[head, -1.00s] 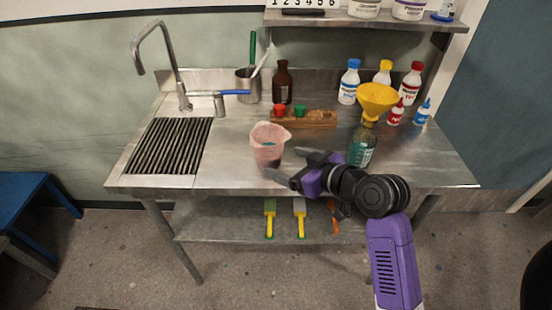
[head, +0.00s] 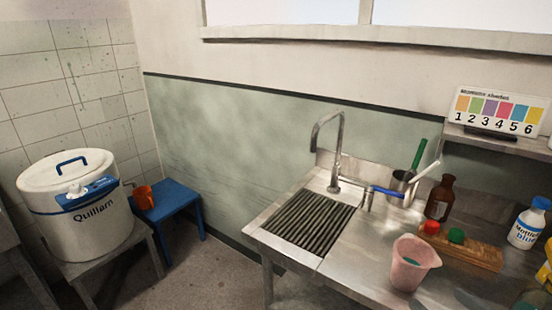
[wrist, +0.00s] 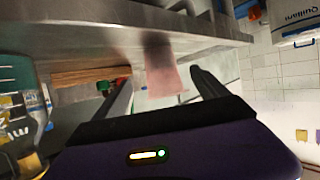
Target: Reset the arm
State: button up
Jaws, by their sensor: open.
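My gripper (wrist: 162,78) is open, its two dark fingers apart in the wrist view, with nothing held between them. The wrist picture is upside down. A translucent pink jug (wrist: 165,82) shows beyond the fingers, apart from them as far as I can tell. My arm and gripper are outside the head view.
A sink tap (head: 340,150) and drain grid (head: 314,226) lie left of the jug. A wooden rack (head: 475,256) with red and green tops is behind it. A white Quillarn boiler (head: 85,205) and blue stool (head: 172,205) stand left. A labelled bottle (wrist: 22,110) is close in the wrist view.

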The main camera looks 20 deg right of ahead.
jog(key=shift+d+r, duration=0.2)
jog(key=s+d+r+m+t+h, duration=0.1)
jog(key=d+r+m+h, duration=0.2)
jog(key=d+m+h, duration=0.15)
jog(key=s+a+f+n+y, duration=0.3)
jog(key=s+a, duration=0.6)
jog(key=a, duration=0.4)
jog(key=s+a+f+n+y, duration=0.3)
jog(key=s+a+f, duration=0.1)
jog(key=s+a, duration=0.6)
jog(key=a, duration=0.2)
jog(key=shift+s+a+f+y, duration=0.25)
jog(key=shift+a+f+y, duration=0.05)
jog(key=shift+a+y, duration=0.05)
